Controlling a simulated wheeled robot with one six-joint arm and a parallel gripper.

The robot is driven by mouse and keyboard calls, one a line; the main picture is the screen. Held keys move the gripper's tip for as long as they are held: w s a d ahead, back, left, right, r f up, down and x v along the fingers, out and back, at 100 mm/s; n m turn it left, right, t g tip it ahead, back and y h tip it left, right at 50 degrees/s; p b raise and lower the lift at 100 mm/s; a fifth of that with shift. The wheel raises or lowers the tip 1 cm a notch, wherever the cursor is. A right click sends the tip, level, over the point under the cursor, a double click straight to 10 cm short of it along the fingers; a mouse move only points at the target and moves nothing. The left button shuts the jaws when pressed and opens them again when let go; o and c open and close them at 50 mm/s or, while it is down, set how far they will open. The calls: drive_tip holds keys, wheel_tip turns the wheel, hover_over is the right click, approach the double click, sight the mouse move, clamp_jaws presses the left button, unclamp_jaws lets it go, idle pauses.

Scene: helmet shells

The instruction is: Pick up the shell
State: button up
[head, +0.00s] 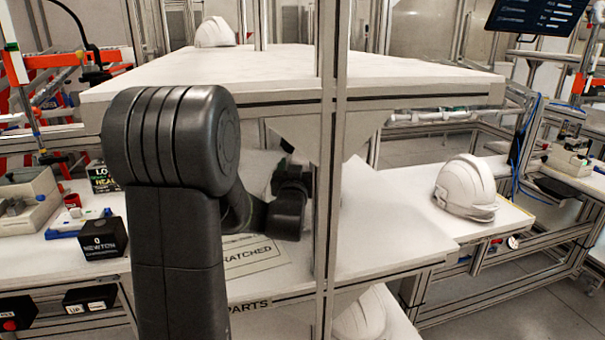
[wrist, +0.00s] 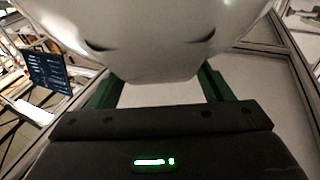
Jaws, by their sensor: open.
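A white helmet shell (wrist: 150,35) fills the upper part of the wrist view, very close, with two dark slots in its surface. My gripper (wrist: 158,92) is open, its two green fingers apart, their tips overlapped by the shell's lower edge. Whether the fingers touch the shell I cannot tell. In the head view my fingertips are hidden behind the metal post, and I cannot tell which shell is in front of them. White shells show on the right of the middle shelf (head: 465,187), on the upper top at the back (head: 214,32) and low down (head: 362,318).
A vertical metal post (head: 328,200) stands before my wrist. The white upper top (head: 290,72) overhangs the middle shelf (head: 400,215). Bare shelf shows left of the right-hand shell.

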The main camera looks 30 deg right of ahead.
sight(301, 157)
drive_tip(key=shift+x, duration=1.5)
drive_tip(key=shift+r, duration=0.1)
clamp_jaws()
